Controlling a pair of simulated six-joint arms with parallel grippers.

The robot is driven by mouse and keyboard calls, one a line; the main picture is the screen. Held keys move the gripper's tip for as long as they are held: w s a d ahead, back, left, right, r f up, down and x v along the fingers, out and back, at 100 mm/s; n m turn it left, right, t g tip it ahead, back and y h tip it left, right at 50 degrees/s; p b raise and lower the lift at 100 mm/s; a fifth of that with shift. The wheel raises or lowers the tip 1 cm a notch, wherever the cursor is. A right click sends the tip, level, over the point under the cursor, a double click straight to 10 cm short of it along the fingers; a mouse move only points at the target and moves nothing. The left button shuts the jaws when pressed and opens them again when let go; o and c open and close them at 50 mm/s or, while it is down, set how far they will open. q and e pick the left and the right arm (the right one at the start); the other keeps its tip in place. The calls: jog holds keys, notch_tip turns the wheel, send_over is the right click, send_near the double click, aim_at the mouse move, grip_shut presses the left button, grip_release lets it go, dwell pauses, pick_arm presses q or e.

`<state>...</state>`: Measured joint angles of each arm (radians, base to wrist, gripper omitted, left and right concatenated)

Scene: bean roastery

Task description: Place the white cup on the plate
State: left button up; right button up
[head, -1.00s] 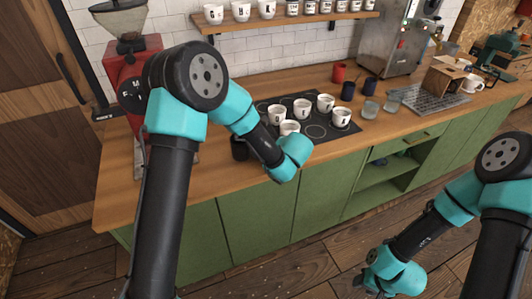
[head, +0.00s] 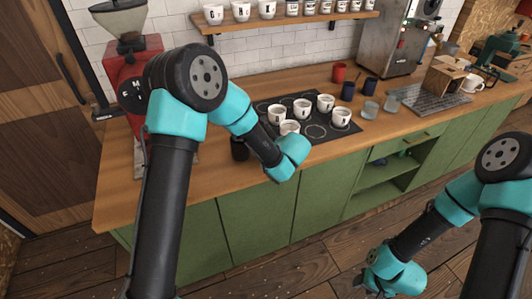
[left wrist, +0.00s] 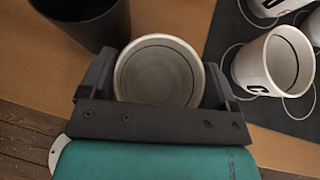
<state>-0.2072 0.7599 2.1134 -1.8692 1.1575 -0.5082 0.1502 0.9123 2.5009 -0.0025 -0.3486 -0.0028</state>
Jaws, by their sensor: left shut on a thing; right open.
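My left gripper (left wrist: 158,65) is shut on a white cup (left wrist: 160,78), seen from above with its open rim facing the camera and its inside empty. The fingers press on its two sides. In the head view my left arm hides this cup and the gripper's fingers. The dark flat plate with pale ring marks (head: 318,132) lies on the counter; its edge (left wrist: 227,30) is to the right of the held cup in the left wrist view. Several other white cups (head: 302,108) stand on it. My right gripper (head: 368,281) is open and low over the floor, away from the counter.
A black cup (left wrist: 95,18) stands close to the left of my left gripper; it also shows in the head view (head: 239,149). A white cup (left wrist: 273,62) stands on the plate just right of it.

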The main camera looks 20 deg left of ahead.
pick_arm(q)
jog(key=shift+c, duration=1.1)
jog(key=shift+r, duration=0.2)
jog(key=shift+r, duration=0.7)
notch_tip(320, 180, up, 2)
jog(key=shift+r, duration=0.1)
jog(key=s+d+r, duration=0.1)
jog(key=s+d, duration=0.3)
jog(key=s, duration=1.1)
jog(key=shift+s+d, duration=0.2)
